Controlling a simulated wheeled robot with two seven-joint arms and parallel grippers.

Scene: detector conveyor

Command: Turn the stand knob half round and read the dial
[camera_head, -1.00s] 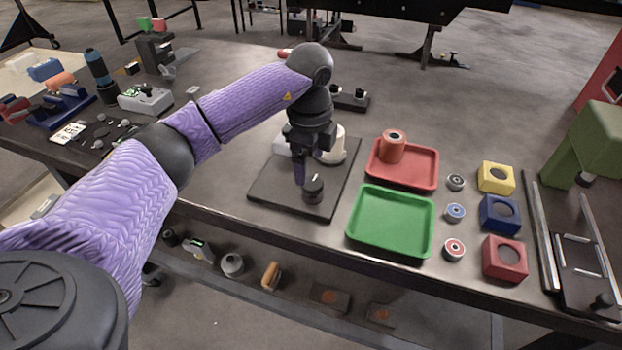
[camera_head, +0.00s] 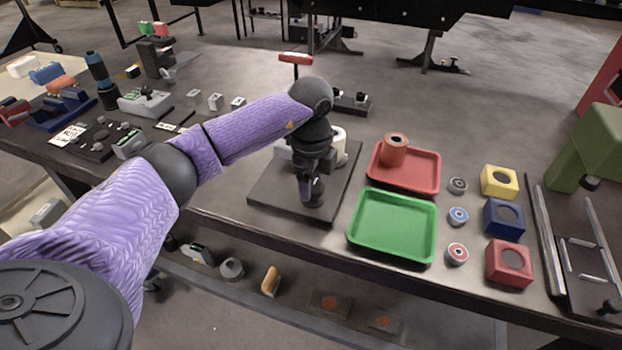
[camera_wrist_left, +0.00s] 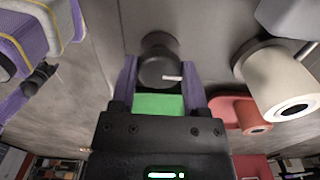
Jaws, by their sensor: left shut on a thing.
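The stand is a dark flat plate (camera_head: 272,192) on the bench, with a small black knob (camera_head: 316,196) near its front right. The knob also shows in the left wrist view (camera_wrist_left: 158,62), with a pale mark on its face. My left gripper (camera_head: 311,190) points down and is shut on the knob, its purple fingers (camera_wrist_left: 160,85) on either side of it. A white cylinder (camera_head: 340,147) stands behind the gripper on the plate. It shows as a cream cylinder in the wrist view (camera_wrist_left: 278,82). The dial face cannot be made out. My right gripper is not in view.
Right of the stand are a green tray (camera_head: 393,257) and a red tray (camera_head: 425,187) holding a red cylinder (camera_head: 393,150). Yellow, blue and red blocks (camera_head: 509,262) stand further right. A green machine (camera_head: 590,150) is at the right edge.

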